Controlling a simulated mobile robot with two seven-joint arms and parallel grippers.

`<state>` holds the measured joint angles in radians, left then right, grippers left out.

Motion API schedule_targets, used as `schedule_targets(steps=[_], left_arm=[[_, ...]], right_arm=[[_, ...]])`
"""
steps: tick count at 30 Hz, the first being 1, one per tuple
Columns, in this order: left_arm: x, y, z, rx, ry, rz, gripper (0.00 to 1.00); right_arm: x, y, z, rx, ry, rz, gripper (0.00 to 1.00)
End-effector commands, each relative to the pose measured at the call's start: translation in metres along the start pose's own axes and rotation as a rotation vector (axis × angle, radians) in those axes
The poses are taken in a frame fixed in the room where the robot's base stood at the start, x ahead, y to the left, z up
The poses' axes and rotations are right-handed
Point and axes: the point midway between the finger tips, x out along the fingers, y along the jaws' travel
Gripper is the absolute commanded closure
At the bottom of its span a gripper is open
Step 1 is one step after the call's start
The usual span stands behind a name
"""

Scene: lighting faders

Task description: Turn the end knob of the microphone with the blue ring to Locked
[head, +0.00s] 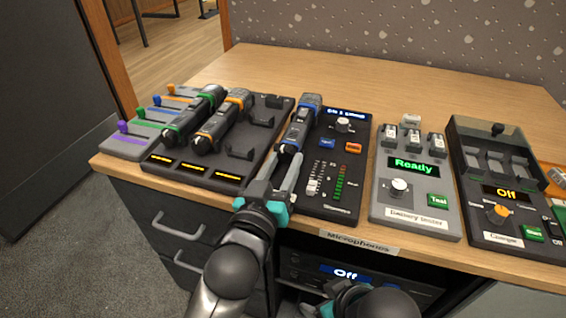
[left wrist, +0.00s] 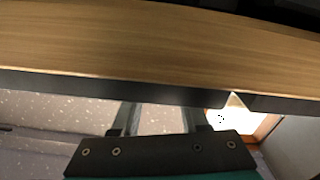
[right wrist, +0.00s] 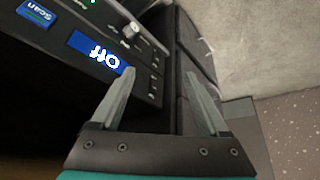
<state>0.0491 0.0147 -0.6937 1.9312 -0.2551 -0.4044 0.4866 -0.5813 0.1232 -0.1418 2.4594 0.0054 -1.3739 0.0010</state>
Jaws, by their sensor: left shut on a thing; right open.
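The microphone with the blue ring (head: 298,128) is dark, with its head pointing to the back. It lies tilted between the charging rack and the black mixer panel. My left gripper (head: 287,158) is shut on its near end, and the fingers hide the end knob and its setting. In the left wrist view the left fingers (left wrist: 158,112) show, but the microphone cannot be made out. My right gripper (right wrist: 160,85) is open and empty, low in front of the cabinet, near a receiver (head: 345,272) with a blue "Off" display.
The black rack (head: 205,172) holds a green-ringed microphone (head: 195,112) and an orange-ringed one (head: 222,122). The mixer panel (head: 328,205) has faders and a knob. A grey battery tester (head: 418,215) reads "Ready"; a charger (head: 487,218) reads "Off". The back of the table (head: 350,68) is clear.

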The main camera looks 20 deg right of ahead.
Motion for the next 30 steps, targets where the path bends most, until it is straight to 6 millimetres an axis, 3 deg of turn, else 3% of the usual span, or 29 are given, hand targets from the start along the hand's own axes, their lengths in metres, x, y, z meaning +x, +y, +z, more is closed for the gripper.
schedule_targets(steps=[30], left_arm=[[0.0, -0.002, -0.002, 0.448, -0.001, -0.002, 1.0]], right_arm=[[0.085, 0.004, 0.081, 0.003, -0.243, 0.006, 0.21]])
